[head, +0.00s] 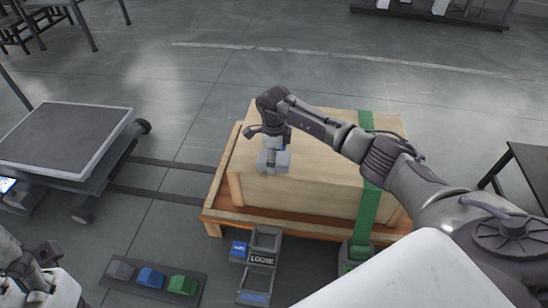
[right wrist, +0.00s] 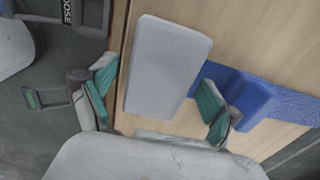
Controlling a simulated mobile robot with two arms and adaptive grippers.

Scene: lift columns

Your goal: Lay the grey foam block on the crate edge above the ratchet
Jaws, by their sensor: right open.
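The grey foam block (head: 273,161) is at the near edge of the wooden crate (head: 320,150), toward its left end, above the ratchet marked LOOSE (head: 260,262). In the right wrist view the block (right wrist: 165,68) shows as a pale slab over the crate top at its edge; whether it rests fully there I cannot tell. My right gripper (head: 272,148) is over it, and its teal-padded fingers (right wrist: 158,103) are spread apart, one on each side of the block. My left gripper (head: 42,262) is at the lower left, far from the crate; its jaw state is unclear.
A blue piece (right wrist: 245,95) lies on the crate beside the block. A green strap (head: 368,205) crosses the crate's right side to another ratchet (head: 355,256). A floor tray (head: 140,292) holds grey, blue and green pieces. A cart (head: 65,135) stands left.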

